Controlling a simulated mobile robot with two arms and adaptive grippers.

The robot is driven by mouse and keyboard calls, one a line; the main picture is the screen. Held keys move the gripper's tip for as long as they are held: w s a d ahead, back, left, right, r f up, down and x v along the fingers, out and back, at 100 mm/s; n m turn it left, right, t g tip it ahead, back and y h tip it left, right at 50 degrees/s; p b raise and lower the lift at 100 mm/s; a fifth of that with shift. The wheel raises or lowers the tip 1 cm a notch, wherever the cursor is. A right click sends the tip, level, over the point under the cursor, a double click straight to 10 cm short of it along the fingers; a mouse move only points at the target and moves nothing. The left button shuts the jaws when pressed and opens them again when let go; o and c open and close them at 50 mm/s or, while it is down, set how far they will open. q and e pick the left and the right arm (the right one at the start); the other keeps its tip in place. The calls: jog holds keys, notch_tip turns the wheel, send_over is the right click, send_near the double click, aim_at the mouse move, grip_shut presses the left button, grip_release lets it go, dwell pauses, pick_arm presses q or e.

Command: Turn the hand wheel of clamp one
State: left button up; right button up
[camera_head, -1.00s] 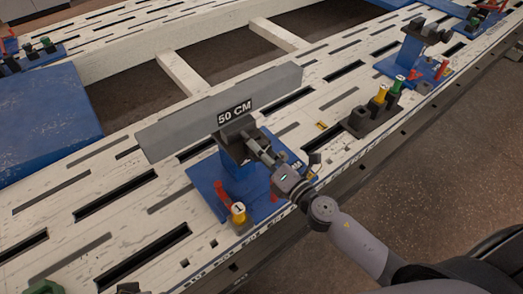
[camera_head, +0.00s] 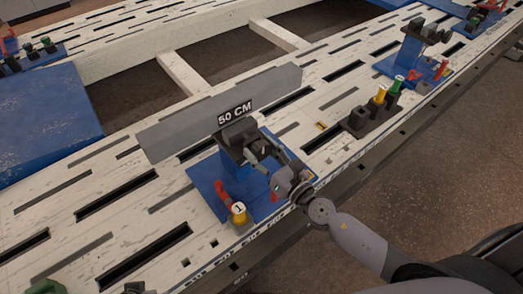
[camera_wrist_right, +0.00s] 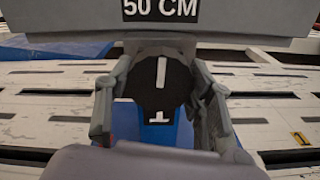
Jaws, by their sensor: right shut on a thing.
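Clamp one stands on a blue base plate (camera_head: 208,183) at the middle of the bench, with a dark jaw head (camera_head: 236,132) on a blue post. A grey bar labelled "50 CM" (camera_head: 280,85) sits at the head. My right gripper (camera_head: 258,152) reaches it from the lower right and is shut on the hand wheel. In the right wrist view the hand wheel (camera_wrist_right: 160,82) is a black disc with a white mark, between the two fingers. In the head view my gripper mostly hides the wheel. My left gripper is not in view.
A red lever (camera_head: 222,193) and a yellow-topped peg marked "1" (camera_head: 239,213) are on the clamp's base. A black holder (camera_head: 360,120) with yellow and green pegs stands to the right. Another blue clamp (camera_head: 411,52) is farther back. Long slots cut the white bench top.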

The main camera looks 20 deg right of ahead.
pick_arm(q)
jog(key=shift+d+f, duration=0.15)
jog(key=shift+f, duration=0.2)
pick_arm(e)
jog(key=shift+f+n, duration=0.1)
jog(key=shift+n, duration=0.3)
jog(key=o, duration=1.2)
jog(key=shift+c, duration=0.2)
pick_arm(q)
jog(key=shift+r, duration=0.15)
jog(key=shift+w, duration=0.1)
pick_arm(e)
jog(key=v, duration=1.2)
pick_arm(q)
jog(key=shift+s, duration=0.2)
pick_arm(e)
jog(key=shift+s, duration=0.1)
